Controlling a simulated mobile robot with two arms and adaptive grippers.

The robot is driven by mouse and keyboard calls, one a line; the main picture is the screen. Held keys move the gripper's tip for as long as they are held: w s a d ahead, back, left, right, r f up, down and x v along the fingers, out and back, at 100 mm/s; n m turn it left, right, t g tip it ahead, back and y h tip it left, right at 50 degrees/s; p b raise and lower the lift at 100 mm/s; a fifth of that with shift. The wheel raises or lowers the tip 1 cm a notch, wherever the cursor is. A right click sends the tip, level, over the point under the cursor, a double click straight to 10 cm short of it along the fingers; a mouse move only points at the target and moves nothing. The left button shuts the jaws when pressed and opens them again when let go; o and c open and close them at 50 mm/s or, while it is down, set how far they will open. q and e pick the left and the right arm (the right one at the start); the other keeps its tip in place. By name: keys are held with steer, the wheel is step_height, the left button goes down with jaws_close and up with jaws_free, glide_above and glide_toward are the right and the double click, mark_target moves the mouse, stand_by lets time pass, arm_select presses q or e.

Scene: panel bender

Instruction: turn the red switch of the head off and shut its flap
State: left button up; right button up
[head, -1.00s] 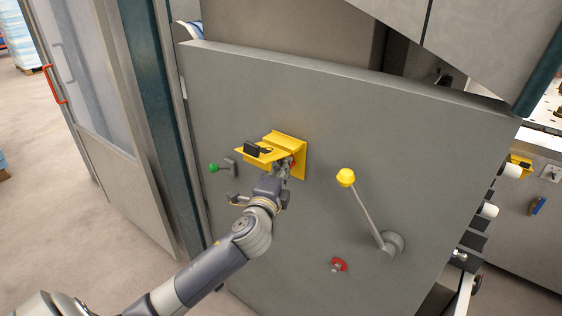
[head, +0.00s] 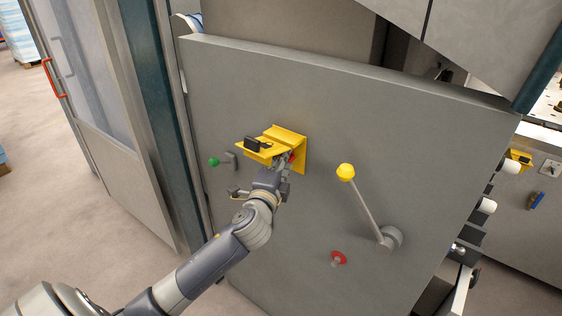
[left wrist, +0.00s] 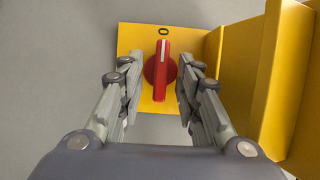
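The red switch (left wrist: 161,72) sits on a yellow plate (left wrist: 132,42) in the left wrist view. Its handle stands upright, with its white line at the "O" mark. In the head view only a bit of the red switch (head: 292,157) shows beside my gripper. The yellow flap (head: 252,152) stands open, sticking out from the panel, with a black piece on it. In the left wrist view the flap (left wrist: 292,80) is on the right. My left gripper (left wrist: 162,98) is open, its fingers on either side of the switch with small gaps. My right gripper is not in view.
The switch is on a large grey panel (head: 400,130). A green-knobbed handle (head: 214,162) is to the left, a yellow-knobbed lever (head: 346,172) to the right. A small red switch (head: 339,258) sits lower down. A glazed door (head: 85,70) stands at the left.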

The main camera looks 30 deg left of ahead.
arm_select(q)
steer(key=v, duration=1.2)
steer(key=shift+r, duration=0.1)
